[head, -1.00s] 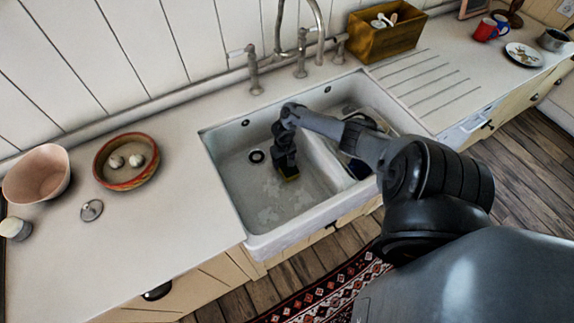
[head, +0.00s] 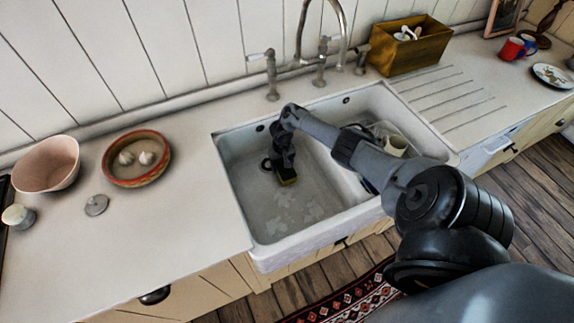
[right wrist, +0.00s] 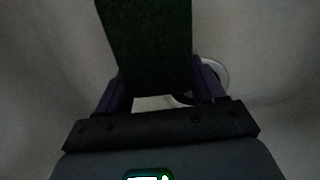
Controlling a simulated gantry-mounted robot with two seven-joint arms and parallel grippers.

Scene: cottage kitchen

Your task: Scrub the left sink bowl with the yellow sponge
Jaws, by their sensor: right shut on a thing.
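The left sink bowl (head: 262,205) is white, with pale patches (head: 290,207) on its floor and a round drain (head: 267,165) towards the back. My right gripper (head: 285,172) points down into this bowl, just right of the drain. It is shut on the sponge (head: 288,182), of which a small yellow edge shows low in the bowl. In the right wrist view the sponge (right wrist: 148,45) shows a dark green face between the fingers, with the drain ring (right wrist: 215,75) behind it. Whether the sponge touches the floor is hard to tell. My left gripper is not in view.
The right bowl holds a pale mug (head: 396,146) and other dishes, partly behind my right arm. A tap (head: 320,75) rises at the back. A shallow bowl with garlic (head: 137,180) and a pink bowl (head: 47,165) stand left. The counter beside the sink's left edge is clear.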

